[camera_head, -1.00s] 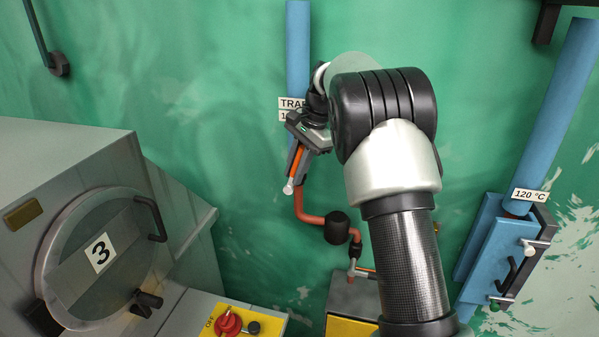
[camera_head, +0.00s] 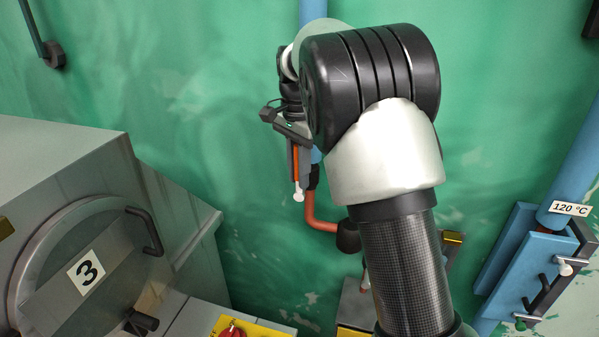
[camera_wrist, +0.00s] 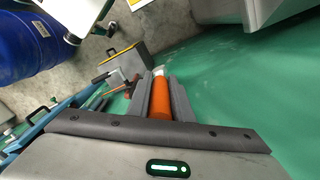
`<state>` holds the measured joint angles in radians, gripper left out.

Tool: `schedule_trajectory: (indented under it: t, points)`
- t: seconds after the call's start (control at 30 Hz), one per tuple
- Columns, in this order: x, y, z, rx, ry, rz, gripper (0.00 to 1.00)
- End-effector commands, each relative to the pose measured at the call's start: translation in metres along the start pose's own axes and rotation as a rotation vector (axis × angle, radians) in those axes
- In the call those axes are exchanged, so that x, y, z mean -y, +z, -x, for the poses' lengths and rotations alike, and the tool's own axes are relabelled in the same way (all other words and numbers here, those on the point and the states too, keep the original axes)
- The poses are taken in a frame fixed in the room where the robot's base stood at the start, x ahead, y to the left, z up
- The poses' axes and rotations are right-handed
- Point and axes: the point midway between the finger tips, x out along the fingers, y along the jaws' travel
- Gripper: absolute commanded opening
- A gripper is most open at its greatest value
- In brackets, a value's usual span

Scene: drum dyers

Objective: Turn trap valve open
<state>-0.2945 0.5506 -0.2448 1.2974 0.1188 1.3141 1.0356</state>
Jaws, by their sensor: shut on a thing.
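The trap valve's orange lever (camera_head: 296,168) hangs almost straight down in the head view, with a white tip at its lower end. It sits by the blue pipe and above a red-brown bent pipe. My gripper (camera_head: 296,158) is around the lever, mostly hidden by my wrist and arm. In the wrist view the orange lever (camera_wrist: 160,108) lies between the two grey fingers of my gripper (camera_wrist: 161,95), which are shut on it. The valve body is mostly hidden behind my gripper.
A grey dyeing drum (camera_head: 120,250) marked 3 stands at left, with a yellow panel (camera_head: 262,330) and red knob (camera_head: 232,332) below. A blue pipe with a 120 °C label (camera_head: 569,209) and blue bracket (camera_head: 522,262) is at right. A blue barrel (camera_wrist: 40,40) shows in the wrist view.

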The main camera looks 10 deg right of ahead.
Motion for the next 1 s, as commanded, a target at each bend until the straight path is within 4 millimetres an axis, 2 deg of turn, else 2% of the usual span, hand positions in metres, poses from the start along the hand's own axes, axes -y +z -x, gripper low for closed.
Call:
schedule_trajectory:
  t: [0.1, 0.13, 0.23, 0.53, 0.67, 0.77, 1.0]
  points:
    - [0.0, 0.0, 0.0, -0.003, 0.002, 0.0, 0.0]
    - [0.0, 0.0, 0.0, -0.003, 0.002, 0.0, 0.23]
    - [0.0, 0.0, 0.0, -0.002, 0.002, 0.0, 0.38]
    - [0.0, 0.0, 0.001, -0.001, 0.001, 0.0, 0.38]
    - [0.0, 0.0, 0.012, -0.001, 0.0, 0.0, 0.38]
    - [0.001, -0.001, 0.03, -0.002, -0.002, 0.0, 0.38]
    - [0.001, -0.001, 0.09, -0.003, -0.002, 0.0, 0.38]
